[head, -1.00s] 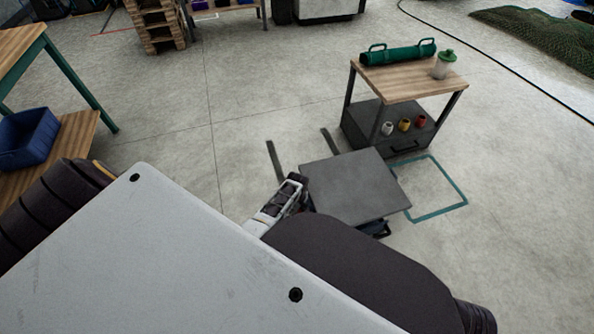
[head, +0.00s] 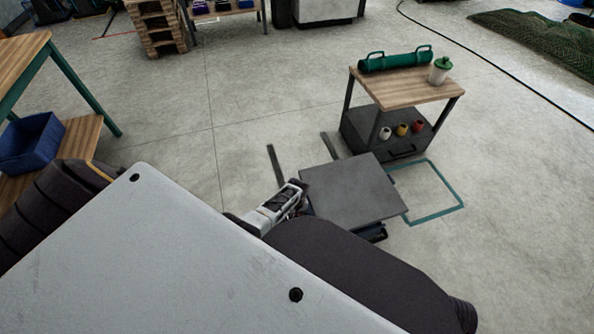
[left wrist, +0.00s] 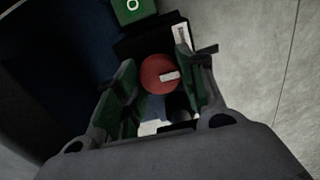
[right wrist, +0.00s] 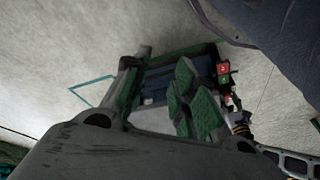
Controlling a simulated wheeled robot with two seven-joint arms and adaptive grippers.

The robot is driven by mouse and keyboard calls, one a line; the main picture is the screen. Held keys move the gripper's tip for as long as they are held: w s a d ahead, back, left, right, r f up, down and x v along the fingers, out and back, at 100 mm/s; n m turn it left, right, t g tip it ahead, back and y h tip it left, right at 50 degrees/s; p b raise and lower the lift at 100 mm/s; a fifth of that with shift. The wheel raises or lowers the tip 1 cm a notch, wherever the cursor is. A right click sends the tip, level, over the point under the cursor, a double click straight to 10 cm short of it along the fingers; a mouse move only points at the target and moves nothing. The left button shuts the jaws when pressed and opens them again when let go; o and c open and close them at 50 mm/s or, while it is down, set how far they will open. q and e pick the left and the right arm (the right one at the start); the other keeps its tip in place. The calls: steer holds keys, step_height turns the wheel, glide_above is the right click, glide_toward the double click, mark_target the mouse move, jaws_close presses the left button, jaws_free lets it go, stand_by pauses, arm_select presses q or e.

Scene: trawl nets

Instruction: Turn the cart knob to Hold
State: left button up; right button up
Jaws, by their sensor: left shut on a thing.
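The red round cart knob (left wrist: 152,76) with a white pointer mark shows in the left wrist view. My left gripper (left wrist: 157,84) has its green-padded fingers on both sides of the knob and is shut on it. In the head view, my left gripper (head: 299,190) is at the left edge of the cart (head: 352,192), a low one with a flat grey top; the knob is hidden there. My right gripper (right wrist: 160,90) is open in the right wrist view, its fingers apart above the cart. The knob's Hold marking is not legible.
A wood-topped trolley (head: 405,92) with a green roll and a lidded cup stands behind the cart. Several small cups sit on its lower shelf. A blue bin (head: 30,143) is on a bench at left. A teal floor outline (head: 437,212) lies right of the cart.

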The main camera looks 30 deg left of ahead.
arm_select(q)
steer(key=m+p, duration=0.1)
steer(key=m, duration=0.5)
steer(key=shift+m+p, duration=0.3)
steer(key=shift+m, duration=0.9)
arm_select(e)
steer(key=shift+s+d+f, duration=0.1)
steer(key=shift+d+f, duration=0.05)
steer(key=shift+f, duration=0.5)
steer(key=shift+d+f, duration=0.15)
steer(key=shift+f, duration=0.45)
steer(key=shift+s, duration=0.15)
arm_select(q)
steer(key=o, duration=1)
arm_select(e)
steer(key=shift+s+f, duration=0.1)
arm_select(q)
steer(key=shift+r, duration=0.2)
